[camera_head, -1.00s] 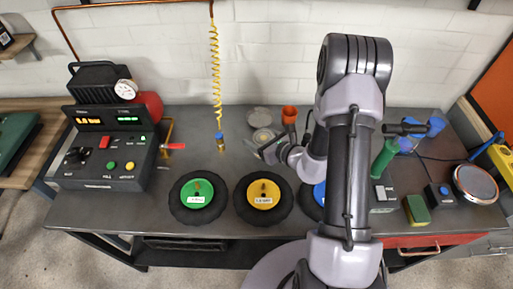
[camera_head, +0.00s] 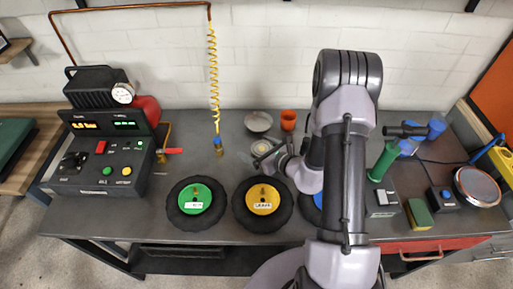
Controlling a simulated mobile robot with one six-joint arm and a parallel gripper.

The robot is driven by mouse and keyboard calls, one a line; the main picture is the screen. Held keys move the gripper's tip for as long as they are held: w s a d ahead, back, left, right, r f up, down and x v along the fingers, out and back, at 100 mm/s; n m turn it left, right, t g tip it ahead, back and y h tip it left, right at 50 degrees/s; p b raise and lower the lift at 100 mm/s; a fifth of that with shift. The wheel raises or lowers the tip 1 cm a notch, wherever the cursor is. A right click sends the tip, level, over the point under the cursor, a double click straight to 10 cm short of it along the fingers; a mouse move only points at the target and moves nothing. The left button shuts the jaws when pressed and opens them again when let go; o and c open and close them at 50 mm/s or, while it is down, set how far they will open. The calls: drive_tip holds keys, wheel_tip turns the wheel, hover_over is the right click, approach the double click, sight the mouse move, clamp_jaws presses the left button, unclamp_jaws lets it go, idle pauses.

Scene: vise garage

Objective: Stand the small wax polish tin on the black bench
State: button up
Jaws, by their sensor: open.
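A small round pale tin with a yellowish centre (camera_head: 260,146) lies on the dark bench, behind the yellow-hubbed wheel; it may be the wax polish tin, but its label is too small to read. My gripper (camera_head: 263,157) is open, low over the bench at the near side of this tin. Its fingers overlap the tin's near right edge in the picture, and I cannot tell whether they touch it. The black bench (camera_head: 160,215) has a dark grey top and runs across the whole view.
A grey bowl (camera_head: 258,121) and an orange cup (camera_head: 288,120) stand behind the tin. Green-hubbed (camera_head: 195,203) and yellow-hubbed (camera_head: 263,204) wheels lie in front. A control box (camera_head: 100,170) is at left. A green bottle (camera_head: 383,162), sponge (camera_head: 419,214) and large round tin (camera_head: 477,185) are at right.

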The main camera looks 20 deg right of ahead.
drive_tip(key=p+v, duration=0.2)
drive_tip(key=v, duration=0.9)
drive_tip(key=shift+s+r, duration=0.3)
drive_tip(key=shift+s, duration=0.05)
drive_tip(key=s+a+r+n+g+y, duration=0.2)
drive_tip(key=a+r+n+g+y, duration=0.1)
drive_tip(key=a+r+n, duration=0.5)
drive_tip(key=s+a+r+n+g+y, duration=0.2)
drive_tip(key=a+r+n+g+y, duration=0.2)
drive_tip(key=a+r+n, duration=0.35)
drive_tip(key=s+a+r+n+g+h, duration=0.3)
drive_tip(key=s+a+r+n+h, duration=0.15)
drive_tip(key=s+n, duration=0.4)
drive_tip(key=s+d+r+n+t+h, duration=0.3)
drive_tip(key=s+d+r+n+h, duration=0.1)
drive_tip(key=r, duration=0.2)
drive_tip(key=shift+h, duration=0.35)
drive_tip(key=shift+s, duration=0.1)
